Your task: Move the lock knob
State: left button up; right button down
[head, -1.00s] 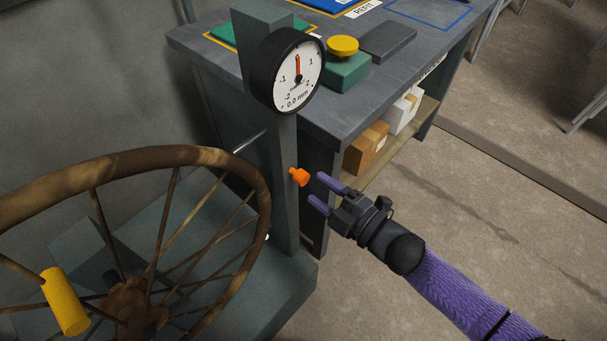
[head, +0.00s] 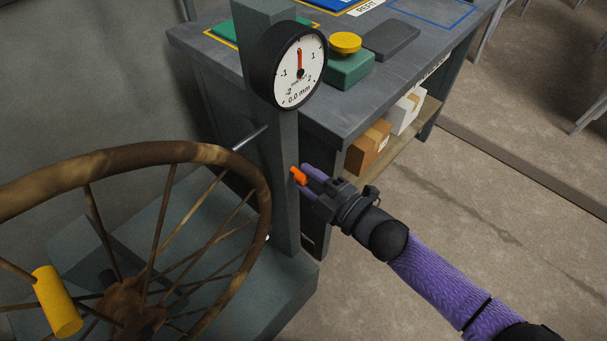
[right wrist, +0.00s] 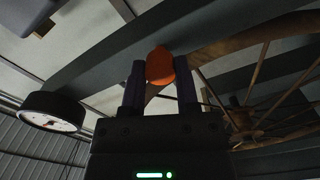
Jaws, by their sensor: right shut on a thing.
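The orange lock knob (head: 298,176) sticks out of the side of the grey post (head: 285,215), below the dial gauge. My right gripper (head: 308,178) has its purple fingers around the knob and is shut on it. In the right wrist view the knob (right wrist: 160,66) sits between the two dark fingertips (right wrist: 160,80). Part of the knob is hidden by the fingers in the head view. My left gripper is not in view.
The dial gauge (head: 299,73) reads near zero on the post. A spoked wheel (head: 115,165) with a yellow handle (head: 57,301) stands at left. A workbench (head: 365,115) with a yellow-topped green button box (head: 348,65) is behind.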

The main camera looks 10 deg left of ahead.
jog(key=shift+s+d+p, duration=0.3)
jog(key=shift+s+d, duration=0.05)
jog(key=shift+d, duration=0.15)
jog(key=shift+c, duration=1.4)
grip_release()
